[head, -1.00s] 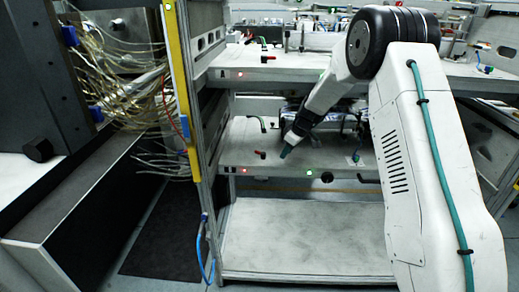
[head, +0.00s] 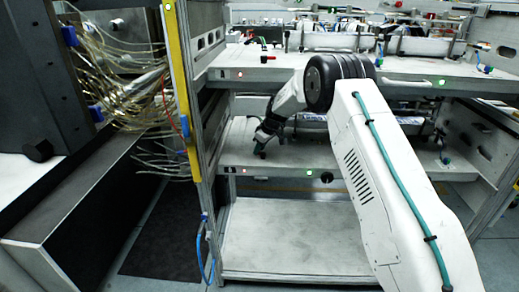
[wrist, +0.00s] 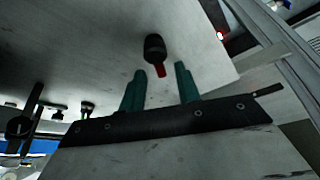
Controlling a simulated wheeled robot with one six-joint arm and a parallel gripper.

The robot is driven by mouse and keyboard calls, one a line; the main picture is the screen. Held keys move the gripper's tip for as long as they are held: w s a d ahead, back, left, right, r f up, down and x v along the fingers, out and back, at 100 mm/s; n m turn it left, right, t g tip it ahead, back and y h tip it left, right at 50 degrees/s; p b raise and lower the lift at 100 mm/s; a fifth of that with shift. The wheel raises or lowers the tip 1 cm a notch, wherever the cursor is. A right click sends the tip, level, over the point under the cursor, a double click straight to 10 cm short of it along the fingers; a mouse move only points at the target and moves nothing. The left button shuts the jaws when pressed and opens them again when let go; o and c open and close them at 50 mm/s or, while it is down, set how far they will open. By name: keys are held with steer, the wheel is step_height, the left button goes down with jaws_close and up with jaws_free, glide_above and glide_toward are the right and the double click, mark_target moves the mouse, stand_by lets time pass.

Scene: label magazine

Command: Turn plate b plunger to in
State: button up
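In the wrist view a black plunger knob (wrist: 154,47) with a red shaft (wrist: 161,71) stands on a pale grey plate (wrist: 205,45). My gripper (wrist: 159,72) is open. Its two green fingertips are apart on either side of the red shaft, with a visible gap to each. Contact cannot be told. In the head view my gripper (head: 261,149) is low over the left part of the lower shelf plate (head: 290,158) and hides the plunger there. I cannot read a letter on this plate.
A metal upright with a yellow strip (head: 180,75) stands close left. A red lamp (wrist: 220,36) shows beside the plate. The bottom shelf (head: 300,235) is bare.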

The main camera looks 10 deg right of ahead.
steer(key=shift+a+f, duration=0.1)
steer(key=shift+f, duration=0.1)
jaws_close()
